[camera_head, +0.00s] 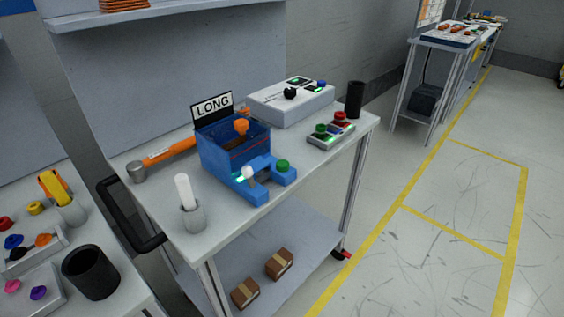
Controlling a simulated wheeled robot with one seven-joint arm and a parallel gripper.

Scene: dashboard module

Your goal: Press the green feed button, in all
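A blue machine (225,158) stands on the cart top with a sign reading LONG (212,107) at its back. A round green button (282,165) sits on the machine's low right front part. Beside it are a white ball-like part (247,173) and a small glowing light. An orange piece (241,126) shows in the machine's open top. A second green button (321,130) is on a small grey control box (331,139), near a red button (340,118). Which green button is the feed button carries no readable label. My gripper is not in view.
A grey panel box (291,103) with a black knob and a black cup (355,99) stand behind. A hammer with an orange handle (168,151) lies left. A grey holder (193,216) with a white stick stands at the front left. Open floor (430,240) lies right of the cart.

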